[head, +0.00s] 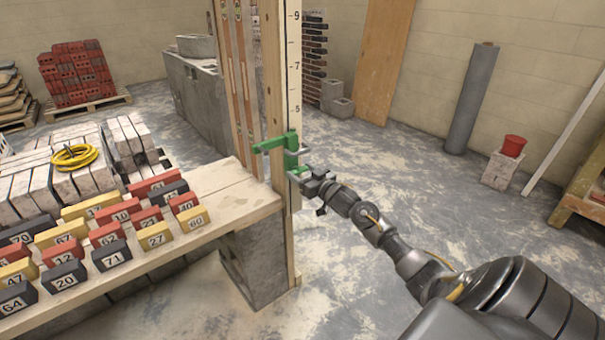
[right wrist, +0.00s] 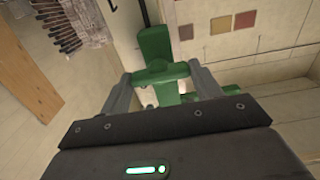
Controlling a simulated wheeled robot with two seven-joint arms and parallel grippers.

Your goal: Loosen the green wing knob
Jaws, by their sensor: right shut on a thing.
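The green clamp (head: 289,147) sits on the upright wooden post with a number scale (head: 294,70), with an arm reaching out to the left. My right gripper (head: 304,173) is at the clamp's lower right side, beside the post. In the right wrist view, the green wing knob (right wrist: 161,74) lies between the two grey fingers of my right gripper (right wrist: 160,83), which are shut on it. Other green parts of the clamp show above and behind the knob. My left gripper is not in either view.
A plank bench (head: 235,190) with several numbered blocks stands to the left of the post, on a grey block support (head: 250,265). The floor behind my right arm is clear.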

